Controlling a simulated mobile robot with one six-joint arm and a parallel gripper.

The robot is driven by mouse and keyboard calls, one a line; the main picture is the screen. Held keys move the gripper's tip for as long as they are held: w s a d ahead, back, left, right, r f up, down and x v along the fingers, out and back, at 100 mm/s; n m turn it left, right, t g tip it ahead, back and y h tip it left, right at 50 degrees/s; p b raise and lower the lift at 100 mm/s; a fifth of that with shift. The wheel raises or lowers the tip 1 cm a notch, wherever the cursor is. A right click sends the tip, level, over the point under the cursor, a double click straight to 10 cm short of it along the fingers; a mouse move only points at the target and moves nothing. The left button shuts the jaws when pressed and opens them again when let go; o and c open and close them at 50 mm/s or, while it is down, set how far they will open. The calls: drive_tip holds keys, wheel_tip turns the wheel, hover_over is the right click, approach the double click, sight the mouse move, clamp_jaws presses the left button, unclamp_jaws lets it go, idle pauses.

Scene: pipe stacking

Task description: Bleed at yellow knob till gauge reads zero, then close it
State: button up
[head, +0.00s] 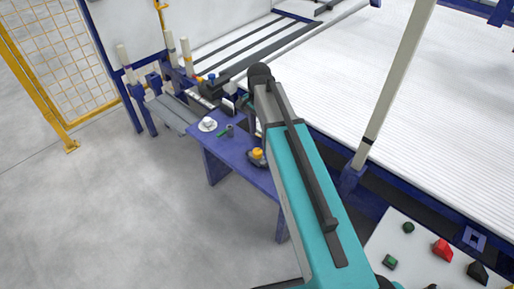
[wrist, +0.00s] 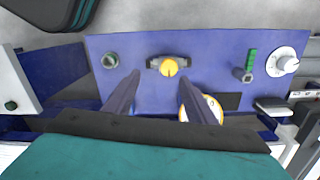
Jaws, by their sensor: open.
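The yellow knob (wrist: 169,67) sits on a dark fitting near the top middle of the blue panel in the wrist view. It also shows in the head view (head: 257,153), beside my arm. My gripper (wrist: 160,80) is open, with its two fingers apart and pointing toward the knob. The knob lies between and slightly beyond the fingertips in the picture, with nothing held. A round, yellow-rimmed white face (wrist: 213,107), possibly the gauge, is partly hidden behind the right finger. Its reading cannot be made out.
A dark green knob (wrist: 110,60) is left of the yellow one. A green-handled valve (wrist: 250,62) and a white round dial or wheel (wrist: 284,62) are at right. In the head view, the blue table (head: 236,157) stands beside the white ribbed bed (head: 330,80). Open grey floor lies left.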

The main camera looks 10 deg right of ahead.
sight(257, 151)
drive_tip(key=shift+w+a+r+m, duration=0.1)
drive_tip(key=shift+w+r+m, duration=0.1)
drive_tip(key=shift+w+r, duration=0.45)
drive_tip(key=shift+w+r+m, duration=0.2)
drive_tip(key=shift+w+r, duration=0.25)
drive_tip(key=shift+r, duration=0.4)
drive_tip(key=shift+f, duration=0.2)
drive_tip(key=shift+f+b, duration=0.6)
drive_tip(key=shift+f, duration=6.15)
drive_tip(key=c, duration=1)
drive_tip(key=shift+c, duration=0.2)
